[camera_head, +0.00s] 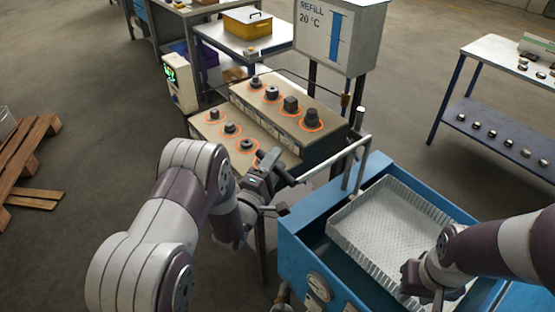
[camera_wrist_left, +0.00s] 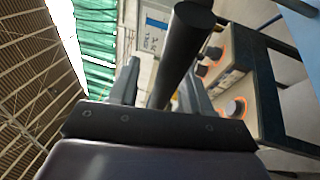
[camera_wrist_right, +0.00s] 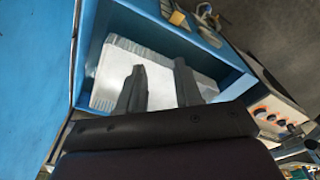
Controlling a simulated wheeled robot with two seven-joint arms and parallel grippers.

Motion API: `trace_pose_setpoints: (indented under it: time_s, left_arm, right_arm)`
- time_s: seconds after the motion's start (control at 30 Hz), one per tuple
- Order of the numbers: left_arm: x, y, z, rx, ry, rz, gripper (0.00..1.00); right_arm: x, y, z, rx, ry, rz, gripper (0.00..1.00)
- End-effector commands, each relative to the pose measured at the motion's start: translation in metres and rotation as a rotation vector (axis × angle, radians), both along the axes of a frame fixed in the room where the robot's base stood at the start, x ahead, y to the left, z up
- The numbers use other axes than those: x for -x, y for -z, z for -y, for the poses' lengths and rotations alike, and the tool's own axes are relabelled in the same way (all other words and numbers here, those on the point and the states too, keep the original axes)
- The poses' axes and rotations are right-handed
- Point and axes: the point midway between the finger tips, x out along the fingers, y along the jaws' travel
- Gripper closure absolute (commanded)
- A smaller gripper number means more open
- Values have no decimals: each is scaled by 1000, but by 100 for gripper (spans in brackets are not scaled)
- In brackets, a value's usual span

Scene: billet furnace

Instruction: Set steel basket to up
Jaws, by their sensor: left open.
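The steel basket (camera_head: 390,222) is a shallow perforated tray inside the blue tank (camera_head: 310,245). Its floor shows near the level of the tank's rim; I cannot tell its exact height. A grey bar (camera_head: 335,160) runs from the tank's far side toward my left gripper (camera_head: 270,175). In the left wrist view a dark round handle (camera_wrist_left: 182,55) lies between the open fingers (camera_wrist_left: 158,85); I cannot tell whether they touch it. My right gripper (camera_head: 424,285) is over the near right part of the basket. Its fingers (camera_wrist_right: 158,85) are apart and empty in the right wrist view.
A bench with round knobs (camera_head: 290,105) stands just beyond my left gripper. A white sign box (camera_head: 335,35) rises behind it. A table with small metal parts (camera_head: 500,80) is at the right. A wooden pallet (camera_head: 25,150) lies at the left; the floor between is free.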

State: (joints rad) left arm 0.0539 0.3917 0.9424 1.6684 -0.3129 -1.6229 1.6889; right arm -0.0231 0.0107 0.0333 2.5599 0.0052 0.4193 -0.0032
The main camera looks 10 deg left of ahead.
Motion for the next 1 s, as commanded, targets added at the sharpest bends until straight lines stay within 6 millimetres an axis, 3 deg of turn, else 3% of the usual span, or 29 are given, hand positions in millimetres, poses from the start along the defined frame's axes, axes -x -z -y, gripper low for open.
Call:
trace_pose_setpoints:
  time_s: [0.2, 0.4, 0.57, 1.0]
  left_arm:
    - [57, 15, -16, 1, -5, -2, 52]
    - [96, 20, -27, 1, -4, 1, 52]
    - [106, 20, -29, 2, -2, 5, 52]
    - [106, 20, -29, -2, -2, 4, 52]
  right_arm:
    - [0, 19, 0, 0, 0, 0, 66]
    - [0, 26, 0, 0, 0, 0, 66]
    - [0, 27, 0, 0, 0, 0, 66]
    - [0, 27, 0, 0, 0, 0, 66]
